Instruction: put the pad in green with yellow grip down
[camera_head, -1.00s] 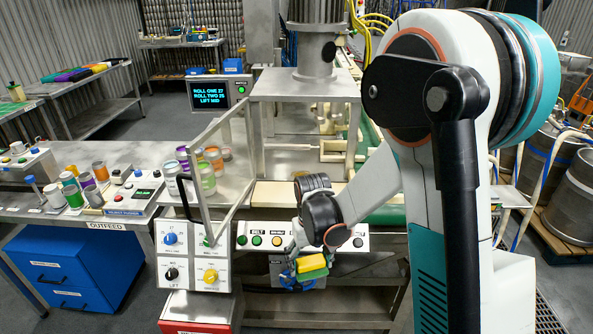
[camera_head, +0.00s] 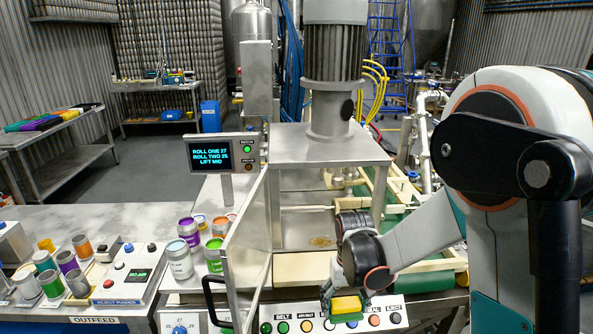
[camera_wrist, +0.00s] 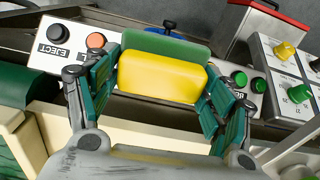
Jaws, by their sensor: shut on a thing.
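The pad is a block with a yellow grip (camera_wrist: 162,78) and a green layer (camera_wrist: 165,45) along its far side. My gripper (camera_wrist: 160,85) is shut on the pad, its teal fingers pressing both ends of it in the wrist view. In the head view the yellow grip (camera_head: 347,304) shows at the end of my gripper (camera_head: 345,290), in front of the machine and just over the button panel. The pad looks held in the air, with nothing seen under it but the panel area. Part of its green side is hidden in the head view.
A button panel (camera_head: 388,321) runs along the machine's front. A steel door frame (camera_head: 245,245) with a black handle stands open to the left. The outfeed table (camera_head: 60,220) holds more cans and a control box. Colored pads (camera_head: 50,122) lie on a far-left table.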

